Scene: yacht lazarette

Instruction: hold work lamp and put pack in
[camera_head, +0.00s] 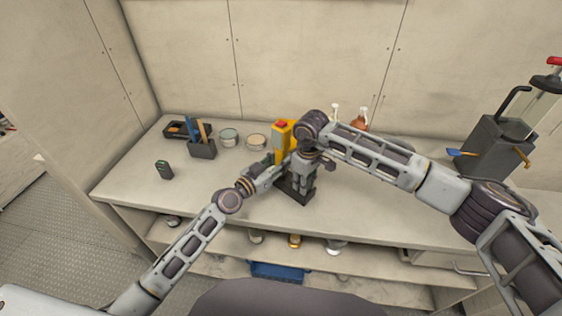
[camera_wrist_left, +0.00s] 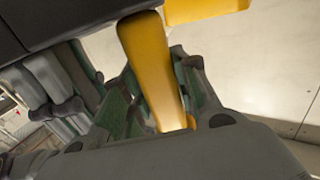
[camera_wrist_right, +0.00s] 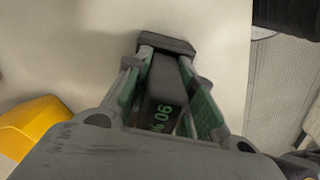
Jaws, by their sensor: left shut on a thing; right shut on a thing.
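The yellow work lamp (camera_head: 281,143) with a red top stands upright on the bench. My left gripper (camera_head: 270,164) is shut on its yellow bar, which runs between the fingers in the left wrist view (camera_wrist_left: 150,60). My right gripper (camera_head: 300,183) points down close beside the lamp. It is shut on a dark pack (camera_wrist_right: 160,113) with a green "90 %" readout, seen in the right wrist view. The lamp's yellow body shows at lower left there (camera_wrist_right: 28,128). Whether the pack touches the lamp is hidden. Another dark device with a green display (camera_head: 164,170) stands at the bench's left.
A dark holder with tools (camera_head: 202,148), a dark tray (camera_head: 180,130) and two round tins (camera_head: 229,137) (camera_head: 256,142) stand at back left. A grey container (camera_head: 492,148) stands at right. Below are a shelf with small items and a blue bin (camera_head: 277,271). The bench's front left is clear.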

